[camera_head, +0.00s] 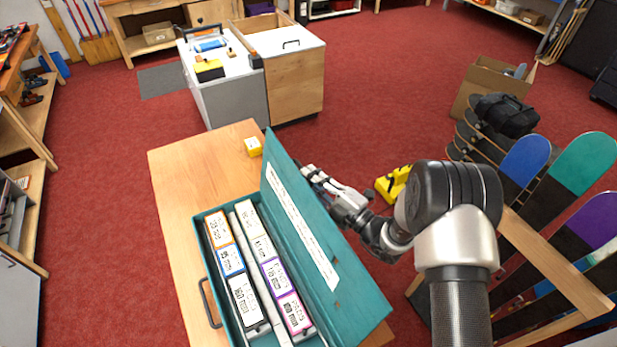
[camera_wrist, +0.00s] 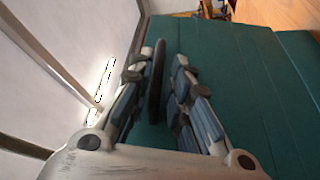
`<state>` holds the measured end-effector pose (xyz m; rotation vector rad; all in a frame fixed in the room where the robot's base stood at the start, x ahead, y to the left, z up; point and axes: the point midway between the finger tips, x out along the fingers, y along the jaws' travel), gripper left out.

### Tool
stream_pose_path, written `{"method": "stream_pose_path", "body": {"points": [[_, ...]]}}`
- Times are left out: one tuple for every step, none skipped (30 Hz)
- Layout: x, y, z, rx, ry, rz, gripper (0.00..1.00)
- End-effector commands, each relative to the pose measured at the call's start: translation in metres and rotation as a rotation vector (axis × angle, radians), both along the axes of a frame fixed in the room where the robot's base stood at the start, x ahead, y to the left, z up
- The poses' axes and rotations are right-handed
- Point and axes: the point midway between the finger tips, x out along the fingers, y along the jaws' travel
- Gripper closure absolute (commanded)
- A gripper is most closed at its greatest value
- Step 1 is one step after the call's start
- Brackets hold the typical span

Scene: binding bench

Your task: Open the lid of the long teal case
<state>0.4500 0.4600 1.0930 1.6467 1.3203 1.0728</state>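The long teal case (camera_head: 200,228) lies on the wooden bench. Its lid (camera_head: 345,265) stands open on the right side, tilted outward, with a white printed strip on its inner face. Rows of labelled boxes show inside the case. My gripper (camera_head: 312,175) is on the outer, right side of the lid near its far end, partly hidden by it. In the wrist view, the fingers (camera_wrist: 161,66) are apart, with a dark bar (camera_wrist: 156,85) between them in front of a teal surface (camera_wrist: 240,70). I cannot tell whether the fingers touch the bar.
A dark handle (camera_head: 207,303) is on the case's left side. A small yellow box (camera_head: 253,146) stands on the bench (camera_head: 175,170) beyond the case. Snowboards in a wooden rack (camera_head: 560,255) stand at the right. A yellow object (camera_head: 393,184) lies on the red floor behind my arm.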

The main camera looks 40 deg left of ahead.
Motion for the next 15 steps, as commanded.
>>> {"method": "stream_pose_path", "body": {"points": [[0.001,-0.008,-0.002,-0.001,0.002,-0.004,0.82],[0.0,-0.014,-0.003,-0.002,0.003,-0.004,0.82],[-0.001,-0.021,-0.003,0.0,0.004,-0.005,0.82],[-0.002,-0.028,-0.004,0.0,0.004,-0.005,0.82],[-0.002,-0.034,-0.006,-0.002,0.004,-0.005,0.82],[-0.003,-0.043,-0.007,-0.002,0.004,-0.005,0.82],[-0.004,-0.05,-0.008,-0.001,0.005,-0.005,0.82],[-0.005,-0.056,-0.009,-0.001,0.005,-0.005,0.82],[-0.006,-0.065,-0.01,-0.002,0.004,-0.005,0.82],[-0.007,-0.071,-0.012,-0.002,0.005,-0.005,0.82],[-0.008,-0.076,-0.012,-0.001,0.005,-0.004,0.82],[-0.009,-0.083,-0.013,0.0,0.004,-0.004,0.82],[-0.009,-0.088,-0.014,-0.001,0.004,-0.004,0.82],[-0.01,-0.092,-0.015,-0.002,0.005,-0.003,0.82],[-0.011,-0.097,-0.016,-0.002,0.005,-0.003,0.82]]}}
